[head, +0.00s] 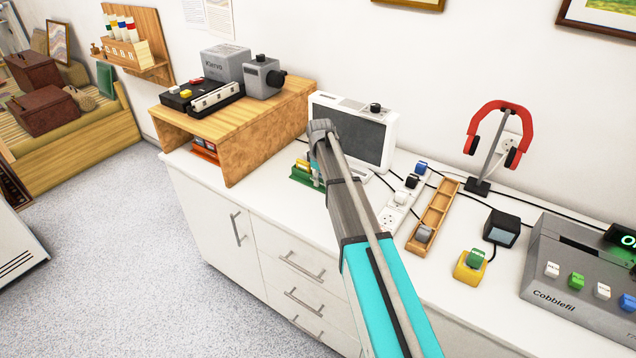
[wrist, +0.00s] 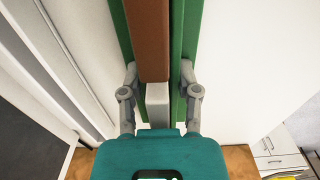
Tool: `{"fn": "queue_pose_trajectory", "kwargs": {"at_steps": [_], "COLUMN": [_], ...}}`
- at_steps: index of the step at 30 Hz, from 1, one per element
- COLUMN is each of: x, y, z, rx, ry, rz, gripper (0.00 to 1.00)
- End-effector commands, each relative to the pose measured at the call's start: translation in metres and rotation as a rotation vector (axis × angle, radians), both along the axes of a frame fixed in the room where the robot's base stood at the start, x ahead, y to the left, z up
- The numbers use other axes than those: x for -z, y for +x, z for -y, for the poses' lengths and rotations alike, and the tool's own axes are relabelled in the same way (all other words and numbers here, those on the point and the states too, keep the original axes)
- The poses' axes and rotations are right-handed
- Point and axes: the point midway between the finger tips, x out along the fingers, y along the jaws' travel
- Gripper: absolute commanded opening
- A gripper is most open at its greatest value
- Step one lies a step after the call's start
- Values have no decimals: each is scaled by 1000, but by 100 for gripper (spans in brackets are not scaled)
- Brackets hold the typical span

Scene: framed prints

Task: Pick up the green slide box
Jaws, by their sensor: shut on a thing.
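The green slide box (head: 306,177) stands on the white counter, left of my arm and in front of the white monitor, with yellow and orange pieces showing at its top. In the wrist view, my gripper (wrist: 159,78) has one finger against each outer green side of the box (wrist: 178,75). It is shut on the box. A brown slab and a pale block show between the green sides. In the head view my arm hides most of the gripper and part of the box.
A wooden riser (head: 250,110) with boxes on it stands to the left. The white monitor (head: 352,135) is close behind. A power strip (head: 394,212) and a narrow wooden tray (head: 433,215) lie to the right. Red headphones (head: 493,135) hang on a stand further right.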

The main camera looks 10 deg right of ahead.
Motion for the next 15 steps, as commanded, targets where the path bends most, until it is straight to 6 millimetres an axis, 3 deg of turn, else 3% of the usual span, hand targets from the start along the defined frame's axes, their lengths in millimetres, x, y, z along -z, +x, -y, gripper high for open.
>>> {"fn": "queue_pose_trajectory", "kwargs": {"at_steps": [15], "x": [-8], "y": [0], "z": [0], "rx": [0], "ry": [0], "rz": [0], "gripper": [0]}}
